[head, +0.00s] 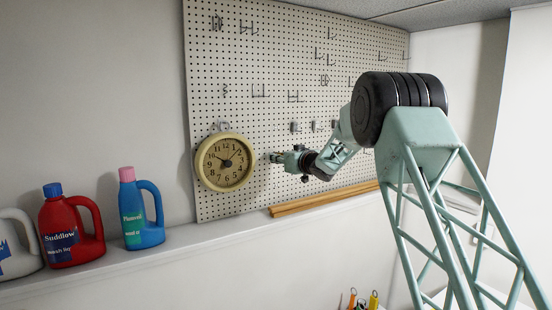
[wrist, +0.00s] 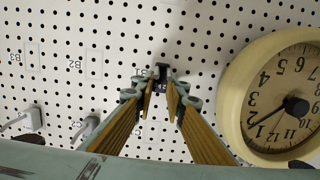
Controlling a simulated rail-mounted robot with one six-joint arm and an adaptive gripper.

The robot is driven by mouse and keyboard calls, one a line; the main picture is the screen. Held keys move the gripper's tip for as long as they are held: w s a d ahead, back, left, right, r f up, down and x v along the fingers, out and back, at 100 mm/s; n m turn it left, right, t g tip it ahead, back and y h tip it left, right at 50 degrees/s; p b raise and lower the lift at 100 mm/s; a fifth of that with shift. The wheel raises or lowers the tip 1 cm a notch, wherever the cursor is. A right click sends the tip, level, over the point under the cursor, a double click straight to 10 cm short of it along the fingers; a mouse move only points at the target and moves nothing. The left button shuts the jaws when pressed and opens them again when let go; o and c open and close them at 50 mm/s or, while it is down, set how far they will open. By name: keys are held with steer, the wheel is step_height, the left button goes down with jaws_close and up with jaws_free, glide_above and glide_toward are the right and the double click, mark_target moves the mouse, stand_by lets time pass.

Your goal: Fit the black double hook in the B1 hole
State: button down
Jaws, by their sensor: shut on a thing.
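My gripper (wrist: 160,90) is shut on a small black piece (wrist: 162,70), which I take to be the black double hook, held between the fingertips in front of the pegboard. Only its dark end shows past the fingertips, and I cannot tell whether it touches the board. The pegboard (head: 300,70) is white with rows of holes. In the head view my gripper (head: 274,158) points at the board just right of the clock.
A round cream clock (head: 226,188) hangs close beside my gripper; it also fills the right of the wrist view (wrist: 238,100). Several hooks (head: 260,90) are on the board. A wooden strip (head: 320,198) lies below. Bottles, red (head: 62,220) and blue (head: 150,232), stand on the ledge.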

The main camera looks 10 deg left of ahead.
steer(key=shift+r+x, duration=0.25)
steer(key=shift+x, duration=1)
stand_by(0.5)
steer(key=c, duration=2.5)
jaws_free()
steer(key=shift+c, duration=0.2)
steer(key=shift+f, duration=0.1)
steer(key=v, duration=1.2)
